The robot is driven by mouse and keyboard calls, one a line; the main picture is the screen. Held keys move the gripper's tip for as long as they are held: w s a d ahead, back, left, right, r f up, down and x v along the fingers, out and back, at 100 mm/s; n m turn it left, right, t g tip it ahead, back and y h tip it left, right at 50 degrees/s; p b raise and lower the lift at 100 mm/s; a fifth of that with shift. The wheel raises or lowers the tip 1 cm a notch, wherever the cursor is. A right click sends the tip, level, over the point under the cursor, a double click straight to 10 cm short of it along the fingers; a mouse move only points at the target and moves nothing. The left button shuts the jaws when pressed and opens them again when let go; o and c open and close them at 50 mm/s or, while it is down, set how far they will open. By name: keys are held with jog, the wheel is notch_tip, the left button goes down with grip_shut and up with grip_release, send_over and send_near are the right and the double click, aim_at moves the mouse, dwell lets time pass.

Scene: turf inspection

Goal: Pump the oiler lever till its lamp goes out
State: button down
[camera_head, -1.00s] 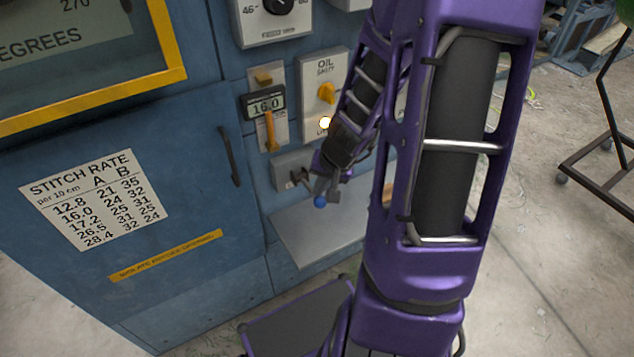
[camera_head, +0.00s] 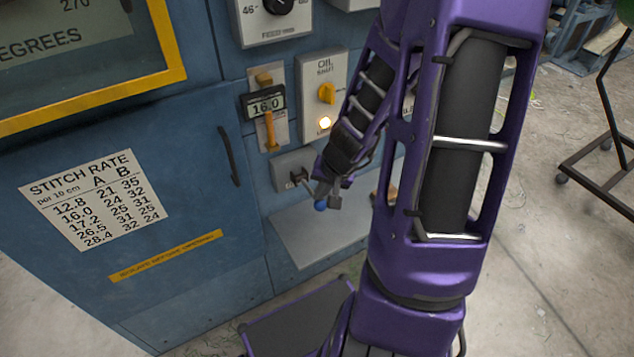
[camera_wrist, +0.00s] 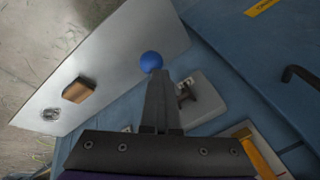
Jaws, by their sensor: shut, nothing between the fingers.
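The oiler is a grey box (camera_head: 290,172) low on the blue cabinet, with a short lever ending in a blue knob (camera_head: 320,205). The lever points out and down. In the wrist view the blue knob (camera_wrist: 151,61) shows just past my fingertips, and the lever's bracket (camera_wrist: 186,92) is to their right. My gripper (camera_head: 331,192) is shut and empty, right at the knob; it also shows in the wrist view (camera_wrist: 158,76). I cannot tell whether it touches the knob.
A grey shelf (camera_head: 300,236) juts out below the lever. A brown block (camera_wrist: 79,90) and a small round metal piece (camera_wrist: 51,114) lie on it. A gauge reading 16.0 (camera_head: 266,105) with an orange handle is left of the oil panel. A dark cabinet handle (camera_head: 229,156) is further left.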

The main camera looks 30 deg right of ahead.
jog(key=shift+s+f, duration=0.35)
jog(key=shift+f, duration=0.3)
dwell(0.9)
jog(key=shift+r, duration=0.1)
jog(key=shift+w+a+r+p, duration=0.1)
jog(key=shift+w+r+p, duration=0.45)
jog(key=shift+r+p, duration=0.6)
jog(key=shift+w+d+r+p, duration=0.1)
jog(key=shift+w+r+p, duration=0.45)
jog(key=shift+r+p, duration=0.65)
jog(key=shift+w+a+r+p, duration=0.1)
jog(key=shift+w+r+p, duration=0.45)
jog(key=shift+r+p, duration=0.6)
jog(key=shift+f, duration=0.1)
notch_tip(320, 180, up, 4)
jog(key=p, duration=0.4)
send_over(311, 191)
jog(key=shift+r, duration=0.2)
